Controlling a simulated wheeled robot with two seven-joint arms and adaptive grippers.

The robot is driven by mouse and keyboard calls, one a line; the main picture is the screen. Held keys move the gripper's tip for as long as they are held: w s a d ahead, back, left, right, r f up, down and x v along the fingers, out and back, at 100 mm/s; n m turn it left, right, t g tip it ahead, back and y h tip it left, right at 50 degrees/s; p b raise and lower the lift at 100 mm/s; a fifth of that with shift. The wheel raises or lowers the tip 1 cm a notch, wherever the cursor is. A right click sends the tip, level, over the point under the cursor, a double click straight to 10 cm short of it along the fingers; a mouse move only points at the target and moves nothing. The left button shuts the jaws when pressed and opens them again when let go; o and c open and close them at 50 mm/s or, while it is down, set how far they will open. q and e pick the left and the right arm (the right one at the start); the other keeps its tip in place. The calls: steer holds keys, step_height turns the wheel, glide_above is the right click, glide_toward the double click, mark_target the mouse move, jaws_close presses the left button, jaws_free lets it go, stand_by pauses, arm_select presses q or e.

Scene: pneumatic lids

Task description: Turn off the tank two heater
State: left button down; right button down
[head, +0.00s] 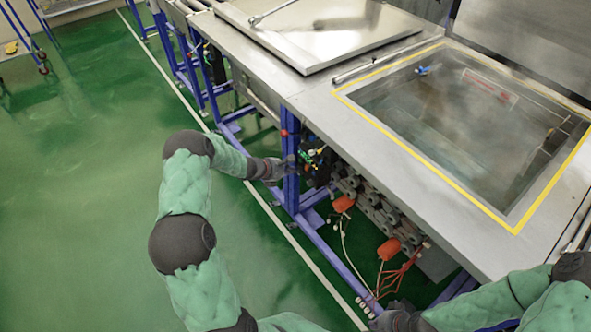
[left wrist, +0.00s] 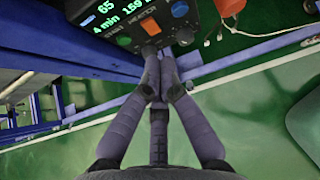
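The heater control box (left wrist: 150,12) fills the top of the left wrist view, with a lit display (left wrist: 100,15) reading 65, "4 min" and 159. In the head view my left gripper (head: 287,167) reaches the box (head: 314,160) beside a blue table leg. My right gripper (head: 396,318) is at the bottom edge, its fingers unclear. I cannot read which tank the box serves.
A steel tank (head: 480,120) with a yellow-edged opening stands at the right. A closed lid (head: 310,35) lies further back. Blue frame legs (head: 291,180), orange floats (head: 343,203) and red cables (head: 390,278) sit below.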

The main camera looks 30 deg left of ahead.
arm_select(q)
steer(key=s+a+r+p, duration=0.2)
steer(key=s+r, duration=0.2)
steer(key=r, duration=0.2)
stand_by(0.5)
steer(key=s+d+f+m+g, duration=0.4)
steer(key=s+d+f+m, duration=0.25)
steer(key=d, duration=0.25)
steer(key=s+d+f+m+g, duration=0.4)
steer(key=s+d+f+m, duration=0.25)
steer(key=d, duration=0.25)
steer(key=s+d+m+g, duration=0.1)
steer(key=s+d+m, duration=1.2)
steer(key=m, duration=0.3)
steer(key=shift+s+d, duration=0.4)
steer(key=shift+s, duration=0.35)
